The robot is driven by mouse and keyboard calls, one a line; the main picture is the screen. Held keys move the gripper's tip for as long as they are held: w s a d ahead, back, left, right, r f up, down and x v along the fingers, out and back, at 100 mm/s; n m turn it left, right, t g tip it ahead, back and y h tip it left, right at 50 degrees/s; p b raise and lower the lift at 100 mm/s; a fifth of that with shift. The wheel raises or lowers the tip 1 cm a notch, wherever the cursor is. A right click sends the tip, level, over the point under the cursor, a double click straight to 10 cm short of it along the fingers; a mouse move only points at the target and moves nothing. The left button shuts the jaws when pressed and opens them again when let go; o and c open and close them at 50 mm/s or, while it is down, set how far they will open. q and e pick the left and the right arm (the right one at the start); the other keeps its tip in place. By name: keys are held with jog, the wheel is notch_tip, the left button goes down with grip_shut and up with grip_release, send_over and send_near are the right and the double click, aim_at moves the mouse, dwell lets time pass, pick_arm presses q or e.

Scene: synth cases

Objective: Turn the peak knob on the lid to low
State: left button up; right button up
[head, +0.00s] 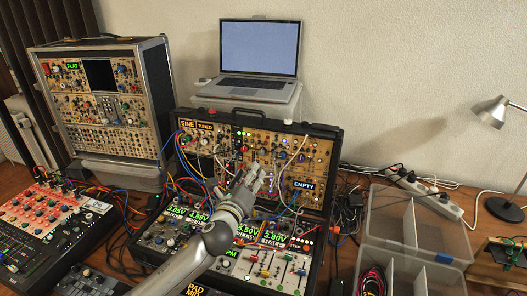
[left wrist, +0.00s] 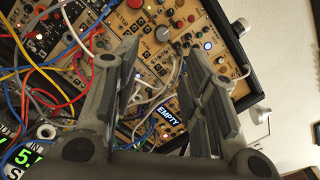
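The open synth case has an upright lid (head: 318,160) full of modules, knobs and patch cables. My left gripper (head: 256,174) is in front of the middle of the lid, pointing at its panel. In the left wrist view the two fingers (left wrist: 162,62) are apart with a clear gap, and nothing is held between them. A pale knob (left wrist: 163,34) shows on the panel just beyond the fingertips, and white cables cross the gap. My right gripper is not in view.
Patch cables (head: 192,160) hang across the lid's left side. The case's lower half holds sliders (head: 265,268) and lit displays. A second synth case (head: 100,100) stands at the left, a laptop (head: 258,55) behind, clear bins (head: 415,235) and a lamp (head: 497,112) at the right.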

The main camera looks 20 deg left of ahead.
aim_at(261, 154)
pick_arm(q)
jog(key=w, duration=0.9)
jog(key=shift+w+r, duration=0.2)
jog(key=shift+w, duration=0.3)
grip_shut()
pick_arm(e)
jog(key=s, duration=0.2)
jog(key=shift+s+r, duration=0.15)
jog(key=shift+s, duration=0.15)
